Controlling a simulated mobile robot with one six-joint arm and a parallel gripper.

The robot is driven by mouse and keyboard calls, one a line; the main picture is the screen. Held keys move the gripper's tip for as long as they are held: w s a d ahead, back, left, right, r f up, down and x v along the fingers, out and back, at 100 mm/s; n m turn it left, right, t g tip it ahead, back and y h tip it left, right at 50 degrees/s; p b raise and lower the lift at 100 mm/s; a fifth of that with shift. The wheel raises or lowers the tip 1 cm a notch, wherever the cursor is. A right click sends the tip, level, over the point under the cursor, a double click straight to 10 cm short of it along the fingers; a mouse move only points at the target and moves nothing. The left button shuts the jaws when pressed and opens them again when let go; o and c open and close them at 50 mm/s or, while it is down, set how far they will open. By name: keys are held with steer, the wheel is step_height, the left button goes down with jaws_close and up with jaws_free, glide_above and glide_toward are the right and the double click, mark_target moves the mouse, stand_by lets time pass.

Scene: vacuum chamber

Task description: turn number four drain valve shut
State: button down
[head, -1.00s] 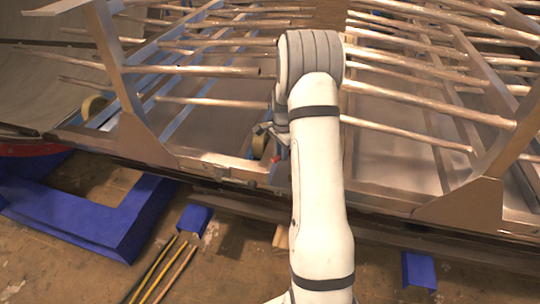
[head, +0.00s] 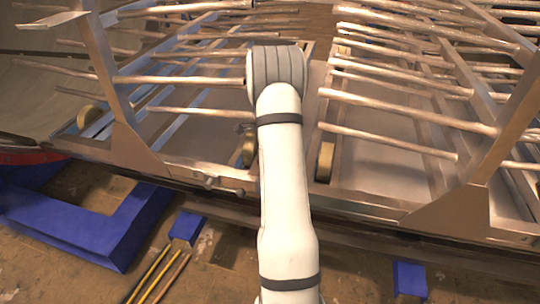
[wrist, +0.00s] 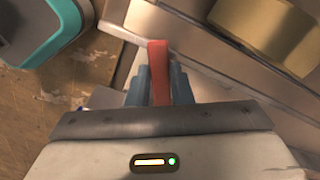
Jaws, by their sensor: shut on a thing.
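In the wrist view a flat red lever (wrist: 158,62), which looks like the valve handle, stands upright in the picture between the two blue-grey fingers of my gripper (wrist: 159,85). The gripper is shut on it. Its lower part is hidden between the fingers, and its far end points towards the metal frame. The valve body is not clearly seen, and no number can be read. In the head view my white arm hides the gripper and the lever.
A brass-coloured round part (wrist: 268,32) is close at the right. A teal and grey body (wrist: 40,25) is at upper left. In the head view, copper-coloured tubes (head: 400,105) cross the metal frame. A blue support (head: 95,225) and rods (head: 160,275) lie in front.

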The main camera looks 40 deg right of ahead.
steer(key=shift+w+a, duration=0.2)
steer(key=c, duration=1.3)
jaws_free()
steer(key=shift+d, duration=0.1)
steer(key=shift+s+d, duration=0.1)
steer(key=shift+s, duration=0.05)
